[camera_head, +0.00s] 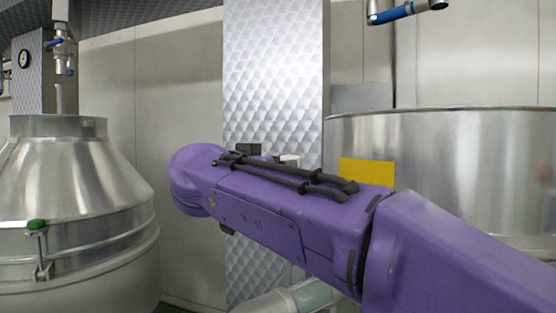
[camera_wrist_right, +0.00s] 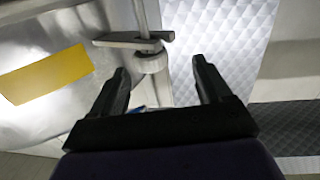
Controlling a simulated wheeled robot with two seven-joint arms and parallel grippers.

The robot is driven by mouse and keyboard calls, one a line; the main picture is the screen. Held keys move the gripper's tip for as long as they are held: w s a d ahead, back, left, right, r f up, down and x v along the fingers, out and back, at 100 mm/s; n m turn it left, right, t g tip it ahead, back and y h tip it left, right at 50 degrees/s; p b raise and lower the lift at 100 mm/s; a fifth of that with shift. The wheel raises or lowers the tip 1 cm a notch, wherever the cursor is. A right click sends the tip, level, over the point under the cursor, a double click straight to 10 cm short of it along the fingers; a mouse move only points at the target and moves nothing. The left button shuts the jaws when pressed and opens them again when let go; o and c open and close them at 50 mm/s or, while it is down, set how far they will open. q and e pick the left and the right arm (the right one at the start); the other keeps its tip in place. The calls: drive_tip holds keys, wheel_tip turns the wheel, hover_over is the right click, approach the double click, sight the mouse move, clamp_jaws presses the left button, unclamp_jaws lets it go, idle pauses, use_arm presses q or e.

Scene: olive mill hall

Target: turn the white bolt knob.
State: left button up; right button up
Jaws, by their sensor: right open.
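In the right wrist view a pale round piece (camera_wrist_right: 152,63), which looks like the bolt knob, sits on a thin upright rod, just below a flat grey crossbar (camera_wrist_right: 130,41). My right gripper (camera_wrist_right: 160,66) is open, with its two dark fingers on either side of this piece in the picture. Nothing is held between them, and I cannot tell how far beyond the fingertips the knob is. In the head view my purple right arm covers most of this spot; only a small white piece (camera_head: 290,160) shows above it. My left gripper is out of view.
A large steel vat (camera_head: 450,150) with a yellow plate (camera_head: 367,172) stands at right, close behind my arm. A quilted metal column (camera_head: 275,70) rises behind it. A conical steel vessel (camera_head: 75,180) stands at left. A blue-handled pipe (camera_head: 395,13) hangs above.

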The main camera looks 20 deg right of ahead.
sight(292, 157)
drive_tip(key=p+x, duration=0.4)
drive_tip(key=x, duration=0.5)
drive_tip(key=shift+d+r, duration=0.3)
drive_tip(key=shift+d, duration=0.2)
drive_tip(key=shift+s+a+r, duration=0.1)
drive_tip(key=shift+s+r, duration=0.3)
drive_tip(key=shift+s, duration=0.35)
drive_tip(key=c, duration=0.4)
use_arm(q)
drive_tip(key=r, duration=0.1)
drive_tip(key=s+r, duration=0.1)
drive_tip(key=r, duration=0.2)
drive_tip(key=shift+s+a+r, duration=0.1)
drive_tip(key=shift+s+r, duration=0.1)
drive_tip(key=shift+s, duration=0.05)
use_arm(e)
drive_tip(key=shift+a, duration=0.1)
drive_tip(key=c, duration=0.6)
